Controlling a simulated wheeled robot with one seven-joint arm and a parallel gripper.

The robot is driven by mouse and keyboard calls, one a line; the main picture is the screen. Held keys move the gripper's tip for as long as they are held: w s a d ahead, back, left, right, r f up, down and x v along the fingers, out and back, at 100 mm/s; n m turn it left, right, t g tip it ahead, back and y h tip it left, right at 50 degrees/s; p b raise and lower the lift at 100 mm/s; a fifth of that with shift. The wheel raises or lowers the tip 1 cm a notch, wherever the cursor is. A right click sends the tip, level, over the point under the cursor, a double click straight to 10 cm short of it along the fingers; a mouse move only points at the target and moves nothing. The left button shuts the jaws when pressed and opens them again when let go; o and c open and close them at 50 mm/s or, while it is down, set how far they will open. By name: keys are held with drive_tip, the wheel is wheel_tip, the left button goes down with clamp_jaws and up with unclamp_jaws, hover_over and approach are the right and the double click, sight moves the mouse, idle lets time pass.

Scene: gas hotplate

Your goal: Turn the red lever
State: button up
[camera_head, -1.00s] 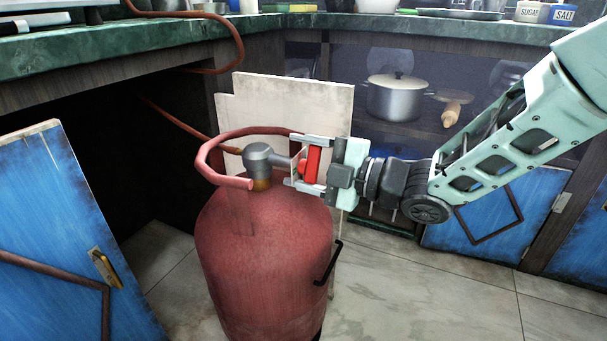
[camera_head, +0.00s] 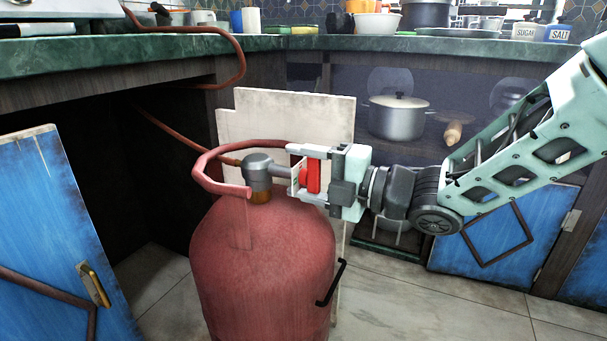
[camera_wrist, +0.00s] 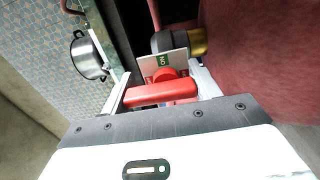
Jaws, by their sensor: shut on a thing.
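The red lever (camera_head: 314,175) sits on the side of the grey valve (camera_head: 259,170) on top of the red gas cylinder (camera_head: 262,265). My gripper (camera_head: 300,172) reaches in from the right, its two fingers around the lever, and it is shut on the lever. In the wrist view the lever (camera_wrist: 160,92) lies crosswise between the fingers, and a white plate with a green "ON" label (camera_wrist: 164,60) shows just beyond it. The valve (camera_wrist: 172,42) is behind that plate.
A red ring guard (camera_head: 208,180) curves around the valve. A pale board (camera_head: 290,115) stands behind the cylinder. An open blue door (camera_head: 55,230) is at the left. A pot (camera_head: 398,118) sits on the shelf behind. Tiled floor lies at the right.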

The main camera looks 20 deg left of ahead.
drive_tip(key=o, duration=1)
drive_tip(key=shift+d, duration=0.45)
drive_tip(key=d+p, duration=0.2)
drive_tip(key=d, duration=0.3)
drive_tip(key=s+d+p, duration=0.1)
drive_tip(key=d, duration=0.5)
drive_tip(key=d+p, duration=0.2)
drive_tip(key=d, duration=0.3)
drive_tip(key=shift+s+d+p, duration=0.15)
drive_tip(key=shift+d+p, duration=0.1)
drive_tip(key=shift+p, duration=0.1)
